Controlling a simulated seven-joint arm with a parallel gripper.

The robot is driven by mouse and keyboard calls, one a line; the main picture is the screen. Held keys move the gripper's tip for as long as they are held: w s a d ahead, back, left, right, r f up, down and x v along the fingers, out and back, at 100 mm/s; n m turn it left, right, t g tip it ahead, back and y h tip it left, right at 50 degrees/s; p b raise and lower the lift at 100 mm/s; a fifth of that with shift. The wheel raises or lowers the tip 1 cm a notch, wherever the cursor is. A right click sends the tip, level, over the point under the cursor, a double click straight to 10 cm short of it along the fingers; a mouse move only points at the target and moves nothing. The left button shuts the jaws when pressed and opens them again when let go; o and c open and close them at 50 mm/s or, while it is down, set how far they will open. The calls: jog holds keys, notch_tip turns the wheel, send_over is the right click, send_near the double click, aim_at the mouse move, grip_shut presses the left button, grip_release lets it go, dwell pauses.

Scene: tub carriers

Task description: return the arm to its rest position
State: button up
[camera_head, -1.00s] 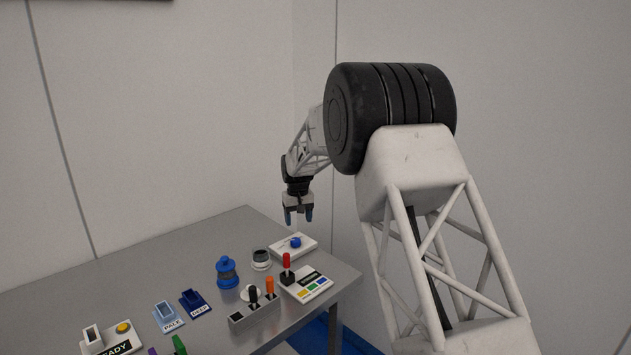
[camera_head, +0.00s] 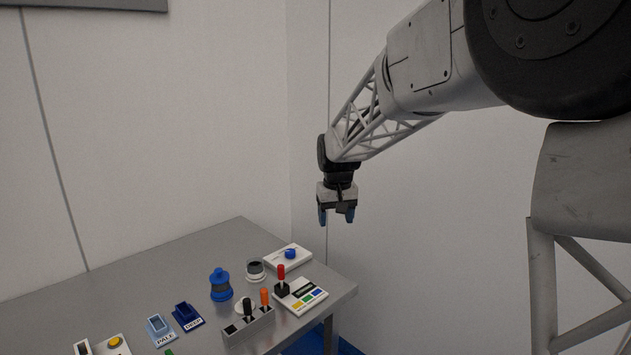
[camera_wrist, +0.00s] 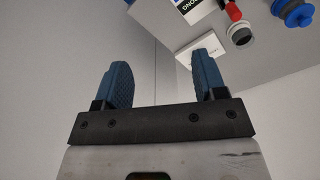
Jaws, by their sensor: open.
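My gripper (camera_head: 337,214) hangs with its fingers pointing down, in the air above the far right corner of the grey table (camera_head: 130,262). Its two blue fingers are apart with nothing between them. The wrist view shows the same open, empty fingers (camera_wrist: 162,82), with the table lying beyond them at the upper right. No object touches the gripper.
On the table's right part stand a white plate with a blue knob (camera_head: 290,254), a panel with a red-handled lever (camera_head: 281,272), a blue tub (camera_head: 220,285), a grey-and-white round piece (camera_head: 255,270) and a holder with upright handles (camera_head: 248,325). Pale (camera_head: 160,331) and dark blue (camera_head: 187,316) labelled holders stand left. Air around the gripper is clear.

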jog(key=s+d+m, duration=0.1)
jog(key=s+d, duration=0.3)
jog(key=s, duration=1.1)
jog(key=s+d+f+m+t, duration=0.1)
jog(key=s+d, duration=0.3)
jog(key=s, duration=1)
jog(key=s+d, duration=0.5)
jog(key=s, duration=1)
jog(key=shift+s+f+m+t, duration=0.3)
jog(key=shift+f+m, duration=0.1)
